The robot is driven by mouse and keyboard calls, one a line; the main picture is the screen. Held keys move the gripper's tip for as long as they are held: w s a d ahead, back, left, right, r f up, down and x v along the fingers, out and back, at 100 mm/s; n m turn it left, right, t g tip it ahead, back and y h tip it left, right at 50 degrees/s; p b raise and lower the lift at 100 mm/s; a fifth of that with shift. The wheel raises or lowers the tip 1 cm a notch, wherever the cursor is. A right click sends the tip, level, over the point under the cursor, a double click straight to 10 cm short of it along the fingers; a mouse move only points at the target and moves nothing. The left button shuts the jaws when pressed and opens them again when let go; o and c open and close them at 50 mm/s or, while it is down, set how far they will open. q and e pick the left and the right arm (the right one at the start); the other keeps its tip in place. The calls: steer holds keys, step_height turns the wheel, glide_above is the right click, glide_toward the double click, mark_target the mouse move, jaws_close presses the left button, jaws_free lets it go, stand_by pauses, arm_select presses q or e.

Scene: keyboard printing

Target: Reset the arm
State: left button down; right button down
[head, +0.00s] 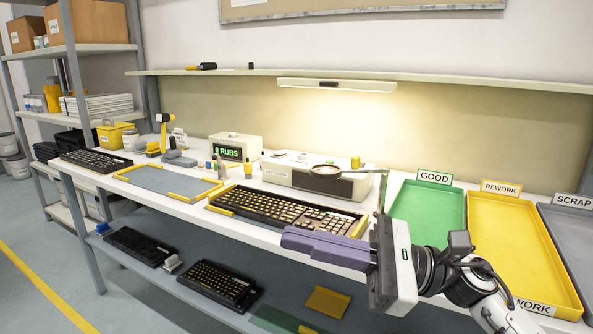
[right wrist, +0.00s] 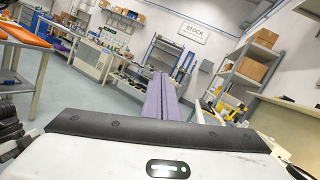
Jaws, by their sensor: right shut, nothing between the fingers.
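My right arm comes in from the lower right of the head view. Its right gripper (head: 286,238) has purple fingers that point left, over the front edge of the workbench. The fingers are pressed together and empty. In the right wrist view the shut purple fingers (right wrist: 160,90) point out into the room, with nothing between them. A dark keyboard (head: 290,212) with yellow end pieces lies on the bench behind the gripper. My left gripper does not show.
Green (head: 428,186), yellow (head: 506,196) and grey (head: 578,222) trays stand at right, near my right arm. A counter reading "0 RUBS" (head: 236,149) and a grey mat (head: 168,181) are on the bench. Keyboards lie on the lower shelf (head: 165,282). Floor at left is open.

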steer(key=d+f+n+t+h+p, duration=0.1)
steer(key=d+f+n+t+h, duration=0.35)
steer(key=f+n, duration=0.45)
steer(key=d+f+n+t+h+p, duration=0.1)
steer(key=d+f+n+t+h, duration=0.35)
steer(key=n, duration=0.75)
steer(key=d+f+n+t+h+p, duration=0.1)
steer(key=d+f+n+t+h, duration=0.1)
steer(key=f+n+t+h, duration=0.6)
steer(key=s+d+f+m+g, duration=0.3)
steer(key=s+f+m+g, duration=0.7)
steer(key=s+f, duration=0.9)
step_height(320, 180, down, 4)
steer(key=shift+s+d+r+m+g+h+p, duration=0.2)
steer(key=shift+s+r+m+g+h+p, duration=0.15)
steer(key=shift+m, duration=0.25)
steer(key=shift+f, duration=0.1)
